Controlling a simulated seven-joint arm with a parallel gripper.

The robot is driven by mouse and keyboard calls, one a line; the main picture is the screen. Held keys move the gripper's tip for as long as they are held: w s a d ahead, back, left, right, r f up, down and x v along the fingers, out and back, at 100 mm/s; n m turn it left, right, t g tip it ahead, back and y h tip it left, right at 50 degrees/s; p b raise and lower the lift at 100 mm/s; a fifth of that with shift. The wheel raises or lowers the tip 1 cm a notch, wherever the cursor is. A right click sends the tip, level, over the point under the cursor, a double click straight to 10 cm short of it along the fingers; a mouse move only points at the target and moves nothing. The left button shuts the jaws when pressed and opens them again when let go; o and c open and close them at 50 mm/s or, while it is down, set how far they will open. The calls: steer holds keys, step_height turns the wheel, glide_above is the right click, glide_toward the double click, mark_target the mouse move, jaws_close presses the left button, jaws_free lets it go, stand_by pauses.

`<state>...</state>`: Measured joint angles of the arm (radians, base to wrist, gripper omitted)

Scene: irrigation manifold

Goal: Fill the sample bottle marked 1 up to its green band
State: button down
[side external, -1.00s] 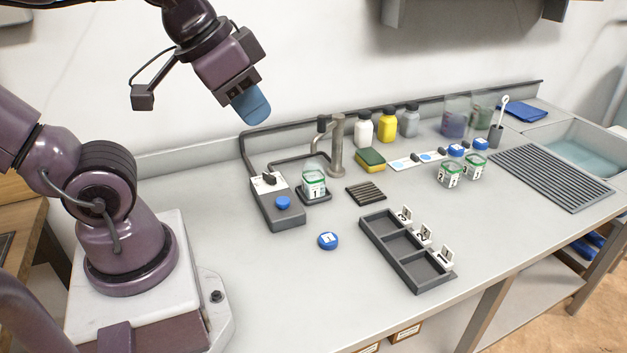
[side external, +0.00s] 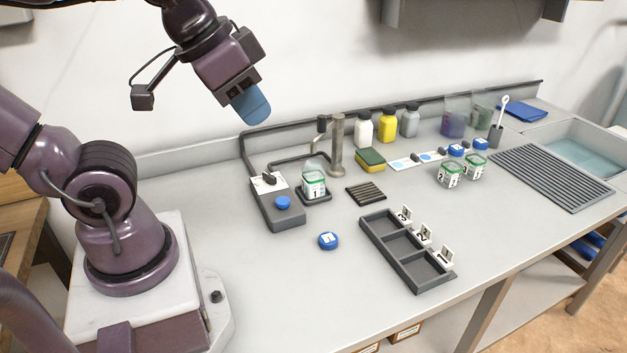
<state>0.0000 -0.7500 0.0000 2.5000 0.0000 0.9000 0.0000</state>
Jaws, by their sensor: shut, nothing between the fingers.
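The sample bottle marked 1 (side external: 313,186) stands upright and uncapped on a small dark pad below the tap (side external: 337,146). It is clear, with a green band near its top; its liquid level is too small to tell. A blue cap marked 1 (side external: 328,240) lies on the bench in front of it. Left of the bottle is a grey control box (side external: 285,217) with a blue button (side external: 283,202) and a dark knob (side external: 268,179) on a white plate. My gripper (side external: 256,116), with blue fingers, is shut and empty, high above the box and apart from everything.
A dark three-compartment tray (side external: 389,262) with numbered tags stands at the front. Bottles 2 (side external: 449,174) and 3 (side external: 474,167) stand further right. A sponge (side external: 370,160) and a ribbed dark mat (side external: 366,193) are right of the tap. The bench left of the cap is clear.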

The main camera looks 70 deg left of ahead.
steer(key=n+t+h, duration=0.3)
steer(key=n+h, duration=0.1)
steer(key=n, duration=1.8)
glide_above(282, 201)
step_height(282, 201, down, 19)
steer(key=shift+f, duration=4.4)
